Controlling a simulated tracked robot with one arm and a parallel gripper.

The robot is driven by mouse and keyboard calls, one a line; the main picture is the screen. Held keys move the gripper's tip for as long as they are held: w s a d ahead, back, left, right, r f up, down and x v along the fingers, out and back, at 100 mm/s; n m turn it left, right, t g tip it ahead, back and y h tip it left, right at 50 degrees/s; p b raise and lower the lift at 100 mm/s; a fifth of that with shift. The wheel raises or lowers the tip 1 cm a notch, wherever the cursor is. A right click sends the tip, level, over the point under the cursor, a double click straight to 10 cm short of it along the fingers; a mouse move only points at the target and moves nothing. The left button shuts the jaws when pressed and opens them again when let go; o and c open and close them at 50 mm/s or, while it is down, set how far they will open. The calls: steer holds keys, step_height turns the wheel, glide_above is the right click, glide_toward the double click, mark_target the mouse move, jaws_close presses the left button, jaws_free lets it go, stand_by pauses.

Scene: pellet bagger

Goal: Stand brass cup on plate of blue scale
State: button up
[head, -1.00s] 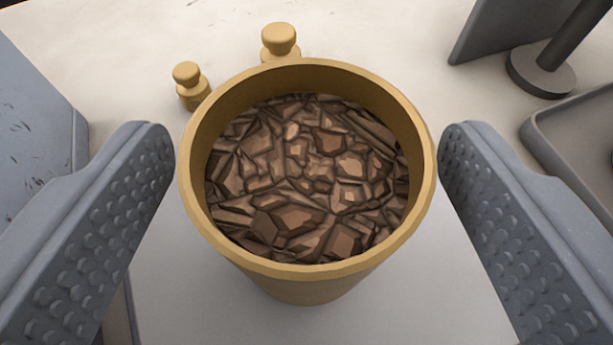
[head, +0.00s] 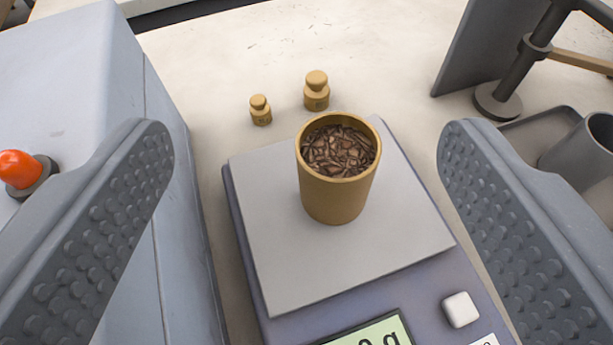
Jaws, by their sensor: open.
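The brass cup (head: 337,198) stands upright on the pale plate (head: 285,263) of the blue scale (head: 440,294), toward the plate's far side. It is filled with brown chunky pellets (head: 340,150). The scale's display is partly cut off at the bottom edge, so its full reading cannot be seen. My gripper (head: 306,150) is open, with one studded finger at each side of the picture. The fingers are well apart from the cup and nothing is between them in contact.
Two brass weights, a small one (head: 260,110) and a larger one (head: 316,91), stand behind the scale. A grey box (head: 85,110) with an orange knob (head: 20,168) is at left. A dark stand (head: 498,102) and a tray with a grey cup (head: 585,150) are at right.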

steer(key=s+r, duration=0.4)
steer(key=r, duration=0.5)
steer(key=s+d+r+t, duration=0.1)
steer(key=s+r, duration=0.4)
steer(key=r, duration=0.5)
steer(key=s+r, duration=0.5)
steer(key=r, duration=0.4)
steer(key=shift+s+d+r+n, duration=0.15)
steer(key=shift+r+n, duration=0.05)
steer(key=shift+n, duration=0.1)
steer(key=shift+r, duration=0.1)
step_height(320, 180, up, 2)
steer(key=p, duration=0.2)
steer(key=shift+r+p, duration=0.15)
steer(key=shift+p, duration=0.15)
